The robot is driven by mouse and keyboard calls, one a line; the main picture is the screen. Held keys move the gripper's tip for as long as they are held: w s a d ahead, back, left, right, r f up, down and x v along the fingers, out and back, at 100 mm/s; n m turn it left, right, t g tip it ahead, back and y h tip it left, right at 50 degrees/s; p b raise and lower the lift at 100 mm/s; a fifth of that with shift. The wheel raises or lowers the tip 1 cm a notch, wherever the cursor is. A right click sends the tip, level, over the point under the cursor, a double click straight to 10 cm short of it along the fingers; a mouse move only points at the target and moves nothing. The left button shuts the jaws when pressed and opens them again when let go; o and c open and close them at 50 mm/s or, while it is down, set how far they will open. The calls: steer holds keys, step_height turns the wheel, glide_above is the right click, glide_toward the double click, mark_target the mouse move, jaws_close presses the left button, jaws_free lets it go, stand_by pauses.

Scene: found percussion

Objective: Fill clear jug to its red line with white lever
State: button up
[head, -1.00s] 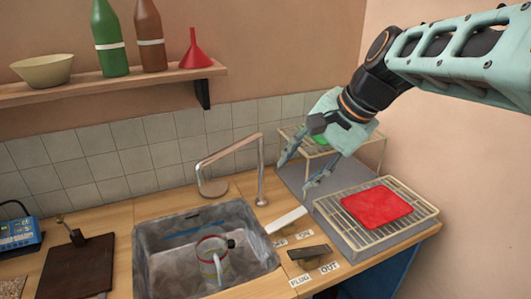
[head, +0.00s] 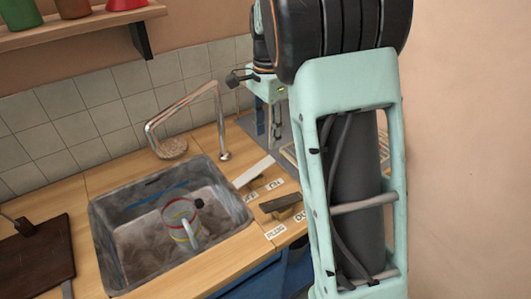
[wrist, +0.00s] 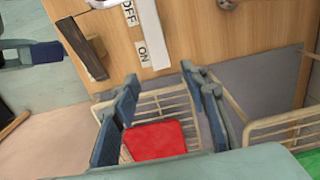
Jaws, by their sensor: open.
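The clear jug (head: 178,212) stands in the grey sink (head: 112,232), with coloured rings around it and its handle toward me. I see no water stream, and its water level is too small to tell. The white lever (head: 254,171) lies on the counter right of the sink, beside OFF and ON labels; it also shows at the top of the wrist view (wrist: 152,35). My gripper (head: 268,138) is open and empty, pointing down beyond the lever. In the wrist view its fingers (wrist: 160,78) are apart, short of the lever.
The copper tap (head: 184,103) has its spout head behind the sink. A dark lever (head: 281,203) by PLUG and OUT labels sits near the white one. A wire rack (wrist: 160,104) with a red cloth (wrist: 154,141) lies below my fingers. A dark board (head: 38,255) is left.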

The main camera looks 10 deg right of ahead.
mark_target(267, 161)
step_height(267, 161, down, 11)
steer(key=shift+s+r+b, duration=0.1)
steer(key=shift+r+b, duration=0.1)
steer(key=shift+b, duration=0.2)
